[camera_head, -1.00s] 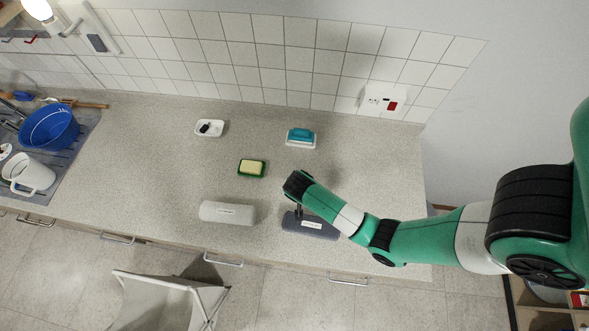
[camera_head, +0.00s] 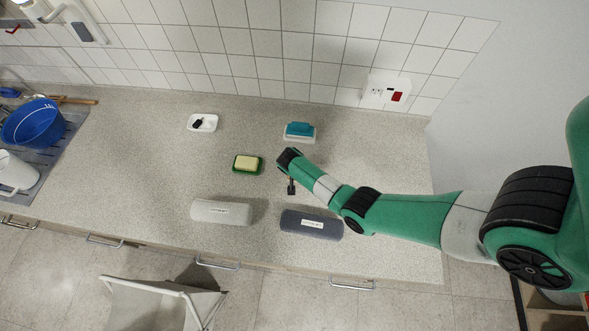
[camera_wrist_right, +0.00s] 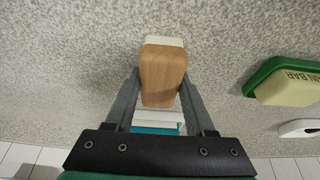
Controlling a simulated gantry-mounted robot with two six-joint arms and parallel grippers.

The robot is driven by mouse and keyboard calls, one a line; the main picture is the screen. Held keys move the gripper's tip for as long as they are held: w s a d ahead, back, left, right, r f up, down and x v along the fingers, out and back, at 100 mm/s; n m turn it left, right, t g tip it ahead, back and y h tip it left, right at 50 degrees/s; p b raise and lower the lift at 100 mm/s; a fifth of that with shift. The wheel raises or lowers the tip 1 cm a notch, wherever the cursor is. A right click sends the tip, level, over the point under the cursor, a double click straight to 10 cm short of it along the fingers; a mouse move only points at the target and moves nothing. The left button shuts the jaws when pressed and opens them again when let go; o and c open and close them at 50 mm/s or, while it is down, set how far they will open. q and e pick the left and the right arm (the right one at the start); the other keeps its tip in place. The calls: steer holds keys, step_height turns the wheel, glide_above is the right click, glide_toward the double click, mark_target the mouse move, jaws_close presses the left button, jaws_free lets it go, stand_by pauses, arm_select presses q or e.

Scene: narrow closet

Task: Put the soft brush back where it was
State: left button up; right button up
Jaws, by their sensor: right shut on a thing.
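My right gripper (camera_wrist_right: 160,85) is shut on the soft brush (camera_wrist_right: 163,75), which has a light wooden body and a pale white edge at its far end. In the head view the right gripper (camera_head: 291,187) hangs over the counter, between the soap dish and the dark case; the brush cannot be made out there. I cannot read the labels. My left gripper is not in view.
A teal-topped block on a white base (camera_head: 299,131) stands behind the gripper. A yellow bar sits in a green dish (camera_head: 236,171) to the left. A small white dish (camera_head: 203,122) holds a black item. A blue bowl (camera_head: 36,124) stands far left. Counter between them is clear.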

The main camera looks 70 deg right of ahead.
steer(key=shift+f, duration=0.1)
steer(key=o, duration=1.3)
steer(key=p+v, duration=0.5)
steer(key=v, duration=0.6)
steer(key=shift+w+r, duration=0.1)
steer(key=shift+r, duration=0.35)
steer(key=shift+a+r, duration=0.2)
steer(key=shift+r, duration=0.05)
